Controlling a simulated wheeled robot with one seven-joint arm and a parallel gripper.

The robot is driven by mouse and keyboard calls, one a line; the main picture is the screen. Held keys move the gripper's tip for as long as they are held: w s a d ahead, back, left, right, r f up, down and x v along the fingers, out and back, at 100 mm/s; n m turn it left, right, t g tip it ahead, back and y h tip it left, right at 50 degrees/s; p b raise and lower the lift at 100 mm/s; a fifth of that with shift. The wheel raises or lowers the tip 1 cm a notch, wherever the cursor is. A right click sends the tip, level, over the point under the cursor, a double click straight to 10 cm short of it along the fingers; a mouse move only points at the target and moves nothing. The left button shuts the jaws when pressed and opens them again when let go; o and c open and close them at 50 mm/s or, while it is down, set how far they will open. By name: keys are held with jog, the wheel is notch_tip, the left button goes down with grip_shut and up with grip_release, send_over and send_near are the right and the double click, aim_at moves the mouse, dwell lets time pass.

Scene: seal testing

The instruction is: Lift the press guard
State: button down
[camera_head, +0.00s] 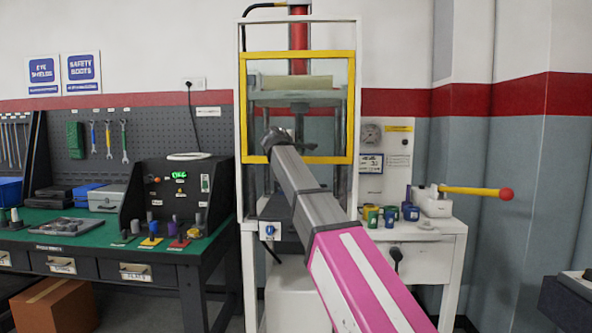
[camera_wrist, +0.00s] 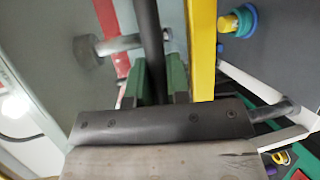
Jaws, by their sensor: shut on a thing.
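The press guard (camera_head: 297,159) is a clear panel in a yellow frame, standing upright across the front of the press. Its lower edge is above the worktop level, and the press plate (camera_head: 297,103) shows behind the panel. My gripper (camera_head: 277,137) is at the lower left part of the guard, its fingers mostly hidden by my arm. In the wrist view, my green-padded fingers (camera_wrist: 163,88) are shut on a dark upright bar, the guard handle (camera_wrist: 151,40). The guard's yellow frame (camera_wrist: 201,50) runs just right of the fingers.
A workbench (camera_head: 60,240) with a test box and small fixtures stands left of the press. My arm crosses in front of the press.

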send_near(301, 126)
jog(key=x, duration=0.5)
jog(key=c, duration=1.1)
grip_release()
jog(key=shift+s, duration=0.1)
jog(key=v, duration=1)
jog(key=shift+s, duration=0.3)
jog(key=shift+a, duration=0.15)
